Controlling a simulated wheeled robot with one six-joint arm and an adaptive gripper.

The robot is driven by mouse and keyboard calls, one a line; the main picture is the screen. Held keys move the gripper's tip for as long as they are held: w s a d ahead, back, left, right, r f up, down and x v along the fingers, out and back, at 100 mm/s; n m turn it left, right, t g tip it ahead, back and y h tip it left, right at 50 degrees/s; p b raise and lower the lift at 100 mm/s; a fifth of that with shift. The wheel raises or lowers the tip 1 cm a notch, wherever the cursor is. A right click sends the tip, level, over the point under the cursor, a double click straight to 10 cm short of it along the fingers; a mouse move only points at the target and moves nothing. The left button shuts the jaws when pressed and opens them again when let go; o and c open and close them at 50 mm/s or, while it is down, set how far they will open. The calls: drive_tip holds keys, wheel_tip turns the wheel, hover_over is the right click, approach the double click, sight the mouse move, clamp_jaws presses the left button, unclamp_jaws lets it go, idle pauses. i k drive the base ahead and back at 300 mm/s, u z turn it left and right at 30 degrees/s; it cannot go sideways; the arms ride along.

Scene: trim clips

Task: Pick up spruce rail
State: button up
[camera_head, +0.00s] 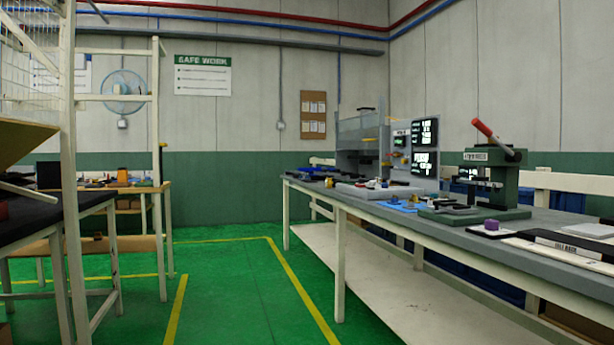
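I cannot make out a spruce rail for certain in the head view. Several small parts lie on the long grey workbench (355,205) at the right, too small to tell apart. A purple block (491,225) stands near the bench's front edge, on a dark flat piece. My gripper is not in view.
A green press (490,180) with a red handle stands on the bench; screens (424,133) stand behind. A dark-topped table (40,222) and cream posts (67,190) stand at left, a wooden table (152,188) behind. The green floor (235,290) between is clear.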

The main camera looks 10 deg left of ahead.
sight(336, 171)
drive_tip(key=u, duration=0.95)
drive_tip(key=i, duration=8.7)
drive_tip(key=z, duration=3.05)
